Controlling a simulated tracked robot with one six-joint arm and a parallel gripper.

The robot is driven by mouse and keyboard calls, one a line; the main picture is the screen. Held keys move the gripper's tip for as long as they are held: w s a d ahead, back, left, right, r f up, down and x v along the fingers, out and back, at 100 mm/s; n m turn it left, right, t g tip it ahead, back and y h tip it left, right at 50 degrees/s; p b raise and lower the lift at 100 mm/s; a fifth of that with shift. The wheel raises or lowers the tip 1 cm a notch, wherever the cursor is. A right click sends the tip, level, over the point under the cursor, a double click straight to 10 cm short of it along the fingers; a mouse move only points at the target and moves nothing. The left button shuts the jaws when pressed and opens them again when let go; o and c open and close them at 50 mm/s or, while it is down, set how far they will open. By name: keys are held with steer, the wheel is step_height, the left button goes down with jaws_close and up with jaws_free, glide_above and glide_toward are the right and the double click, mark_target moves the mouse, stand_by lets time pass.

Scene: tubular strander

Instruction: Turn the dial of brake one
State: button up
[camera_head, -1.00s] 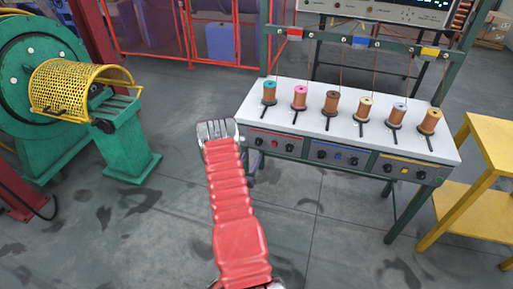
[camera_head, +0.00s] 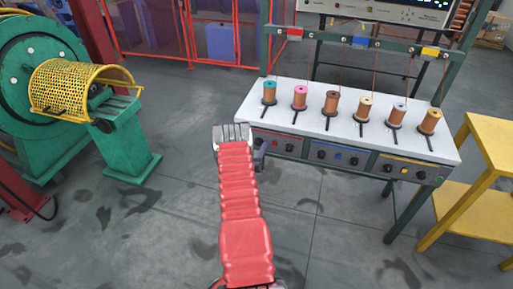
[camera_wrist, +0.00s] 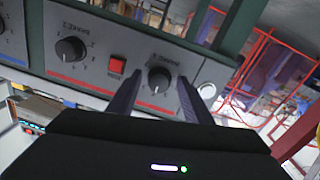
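The control panel (camera_wrist: 100,82) fills the top of the wrist view, with its labels upside down. A black dial (camera_wrist: 159,79) with a white pointer line sits on its red-striped section, its label hard to read but seemingly a brake label. My gripper (camera_wrist: 161,82) is open, with one finger on each side of this dial in the picture. I cannot tell whether they touch it. A second black dial (camera_wrist: 70,48) lies left, past a square red button (camera_wrist: 116,65). In the head view, my gripper (camera_head: 246,146) is at the panel's left end and partly hides it.
The white bench top (camera_head: 340,125) above the panel carries several spools. A yellow table (camera_head: 478,205) stands at the right. The green machine with a yellow mesh guard (camera_head: 70,88) is at the left. Open floor (camera_head: 170,230) lies in front of the bench.

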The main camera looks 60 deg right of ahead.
steer(key=c, duration=1)
steer(key=shift+m, duration=0.4)
steer(key=m, duration=0.6)
steer(key=shift+w+m+y, duration=0.1)
steer(key=shift+m+y, duration=0.2)
steer(key=shift+m, duration=0.1)
steer(key=m, duration=0.4)
steer(key=shift+r+t, duration=0.1)
steer(key=shift+t, duration=0.2)
steer(key=m, duration=0.3)
steer(key=shift+m, duration=0.4)
